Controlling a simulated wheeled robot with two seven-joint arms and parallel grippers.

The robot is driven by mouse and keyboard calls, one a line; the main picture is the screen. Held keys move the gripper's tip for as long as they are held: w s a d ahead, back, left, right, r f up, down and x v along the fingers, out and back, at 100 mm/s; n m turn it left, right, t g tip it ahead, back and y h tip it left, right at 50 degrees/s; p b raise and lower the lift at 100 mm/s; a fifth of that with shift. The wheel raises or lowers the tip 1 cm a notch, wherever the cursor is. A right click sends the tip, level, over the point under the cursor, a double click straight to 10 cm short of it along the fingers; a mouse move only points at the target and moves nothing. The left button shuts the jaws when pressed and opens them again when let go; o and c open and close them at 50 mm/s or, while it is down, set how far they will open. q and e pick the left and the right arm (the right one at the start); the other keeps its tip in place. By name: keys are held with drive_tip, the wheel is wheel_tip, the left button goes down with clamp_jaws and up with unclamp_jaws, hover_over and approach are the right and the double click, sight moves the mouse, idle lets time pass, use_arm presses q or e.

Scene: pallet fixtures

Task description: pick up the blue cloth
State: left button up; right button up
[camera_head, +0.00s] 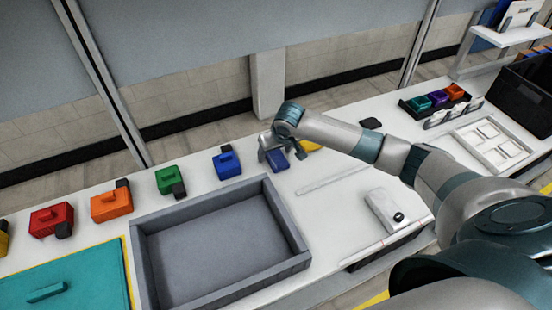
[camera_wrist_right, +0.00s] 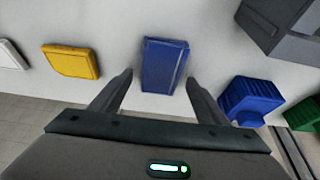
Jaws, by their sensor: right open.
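The blue cloth (camera_head: 277,161) is a small folded dark-blue rectangle lying flat on the white table, partly hidden by my right gripper in the head view. In the right wrist view the blue cloth (camera_wrist_right: 165,66) lies between and beyond the fingertips. My right gripper (camera_head: 282,153) is over the cloth with its jaws open. In the wrist view the right gripper (camera_wrist_right: 159,77) has one finger on each side of the cloth, with gaps on both sides; its height above the table is hard to tell. My left gripper is not in view.
A yellow folded piece (camera_wrist_right: 72,62) lies beside the cloth. On the other side is a blue block (camera_head: 227,163). A large grey tray (camera_head: 142,262) stands nearer. Green (camera_head: 170,180), orange (camera_head: 111,204) and red (camera_head: 51,219) blocks line the far edge.

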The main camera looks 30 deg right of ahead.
sight(278, 153)
drive_tip(key=shift+f, duration=0.1)
idle(0.3)
drive_tip(key=c, duration=1.1)
drive_tip(key=shift+c, duration=0.2)
drive_tip(key=shift+r+b, duration=0.35)
drive_tip(key=shift+r, duration=0.2)
drive_tip(key=r+b, duration=0.1)
drive_tip(key=d+r, duration=0.1)
drive_tip(key=r, duration=0.1)
drive_tip(key=shift+w+r+b, duration=0.2)
drive_tip(key=shift+r+b, duration=0.05)
drive_tip(key=shift+b, duration=0.15)
drive_tip(key=w+d+r+b, duration=0.3)
drive_tip(key=d+r, duration=0.3)
drive_tip(key=d, duration=0.4)
drive_tip(key=shift+d+r+b, duration=0.15)
drive_tip(key=shift+r+b, duration=0.2)
drive_tip(key=shift+b, duration=0.05)
